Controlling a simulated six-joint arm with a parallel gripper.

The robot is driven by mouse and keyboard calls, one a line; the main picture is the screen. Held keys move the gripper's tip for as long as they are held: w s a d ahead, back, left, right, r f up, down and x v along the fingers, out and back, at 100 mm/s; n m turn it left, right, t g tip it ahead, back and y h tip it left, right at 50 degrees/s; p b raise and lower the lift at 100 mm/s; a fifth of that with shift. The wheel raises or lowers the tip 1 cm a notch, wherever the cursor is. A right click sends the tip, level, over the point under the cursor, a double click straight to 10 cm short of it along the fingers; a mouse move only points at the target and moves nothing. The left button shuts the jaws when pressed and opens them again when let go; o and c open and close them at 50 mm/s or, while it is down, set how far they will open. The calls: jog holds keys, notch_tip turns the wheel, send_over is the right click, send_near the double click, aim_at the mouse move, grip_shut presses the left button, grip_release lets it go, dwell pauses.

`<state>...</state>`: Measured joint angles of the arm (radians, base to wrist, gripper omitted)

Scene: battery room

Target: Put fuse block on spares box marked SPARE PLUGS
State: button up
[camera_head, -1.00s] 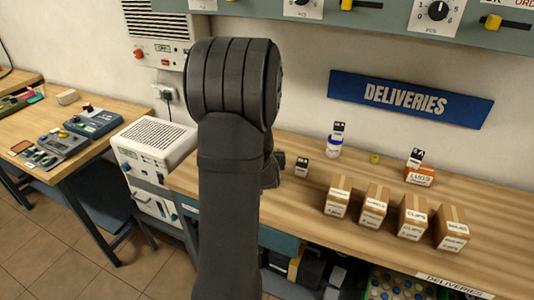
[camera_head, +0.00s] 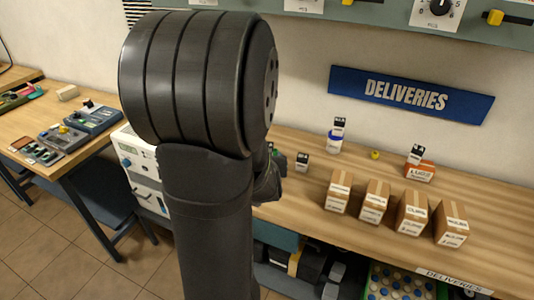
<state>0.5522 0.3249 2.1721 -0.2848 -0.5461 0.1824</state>
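Several cardboard boxes with white labels stand in a row on the wooden bench: the leftmost box (camera_head: 338,191), a second box (camera_head: 374,202), a third box (camera_head: 413,213) and the rightmost box (camera_head: 452,224). Their labels are too small to read surely, so I cannot tell which is marked SPARE PLUGS. I cannot make out a fuse block for certain. A small dark green thing (camera_head: 276,152) shows partly beside my arm, on or above the bench.
Behind the boxes are a small black-and-white block (camera_head: 302,162), a white-and-blue tub (camera_head: 334,142) with a tag, a yellow piece (camera_head: 375,155) and an orange box (camera_head: 420,171) with a tag. Bench (camera_head: 500,208) is clear at right. Below is a bottle-filled crate (camera_head: 368,285).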

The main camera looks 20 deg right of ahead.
jog(key=shift+v, duration=0.95)
jog(key=x, duration=1.1)
jog(key=shift+w, duration=0.1)
jog(key=shift+w+d+f, duration=0.25)
jog(key=shift+w+f, duration=0.1)
jog(key=shift+w, duration=0.05)
jog(key=shift+r, duration=0.15)
jog(key=shift+s+a, duration=0.1)
jog(key=shift+s, duration=0.1)
